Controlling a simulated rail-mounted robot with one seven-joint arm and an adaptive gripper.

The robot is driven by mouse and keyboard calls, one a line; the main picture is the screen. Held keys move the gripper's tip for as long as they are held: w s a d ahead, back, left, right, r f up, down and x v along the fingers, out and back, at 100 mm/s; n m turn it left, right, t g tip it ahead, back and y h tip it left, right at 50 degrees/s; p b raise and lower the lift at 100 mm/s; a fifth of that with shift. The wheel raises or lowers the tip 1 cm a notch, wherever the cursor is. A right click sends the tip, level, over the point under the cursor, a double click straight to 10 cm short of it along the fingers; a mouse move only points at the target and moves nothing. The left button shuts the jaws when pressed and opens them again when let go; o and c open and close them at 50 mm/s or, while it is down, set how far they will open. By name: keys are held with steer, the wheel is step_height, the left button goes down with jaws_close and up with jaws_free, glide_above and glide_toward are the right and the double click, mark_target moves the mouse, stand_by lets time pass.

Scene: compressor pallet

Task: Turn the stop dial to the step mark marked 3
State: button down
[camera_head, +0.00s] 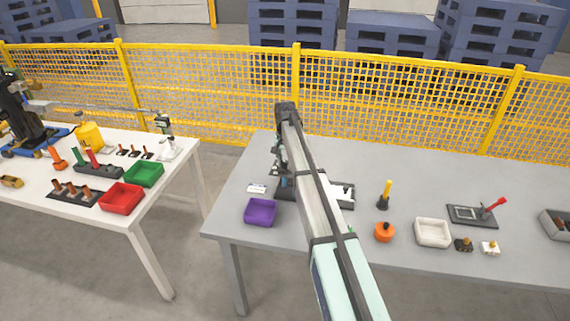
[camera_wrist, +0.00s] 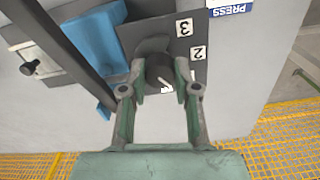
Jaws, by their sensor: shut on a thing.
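The stop dial (camera_wrist: 157,68) is a dark grey round knob on a dark plate (camera_wrist: 140,32) in the wrist view. White labels reading 3 (camera_wrist: 184,27) and 2 (camera_wrist: 198,53) are on the plate to its upper right. A white pointer mark (camera_wrist: 166,86) shows at the dial's lower right, below the label 2 and away from the label 3. My gripper (camera_wrist: 160,72) has its two green fingers on either side of the dial, shut on it. In the head view my arm covers the gripper and dial.
A blue block (camera_wrist: 97,40) and a black knob (camera_wrist: 28,68) are left of the dial. In the head view, a purple bin (camera_head: 261,212) and an orange knob (camera_head: 384,232) stand on the grey table (camera_head: 235,205).

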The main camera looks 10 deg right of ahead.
steer(key=n+b, duration=0.1)
steer(key=n, duration=0.3)
steer(key=shift+f+n, duration=0.15)
steer(key=shift+n, duration=0.15)
steer(key=n+b, duration=0.1)
steer(key=n, duration=0.9)
steer(key=n+b, duration=0.1)
steer(key=n, duration=0.4)
steer(key=c, duration=0.8)
jaws_free()
steer(key=shift+c, duration=0.2)
steer(key=shift+r, duration=0.2)
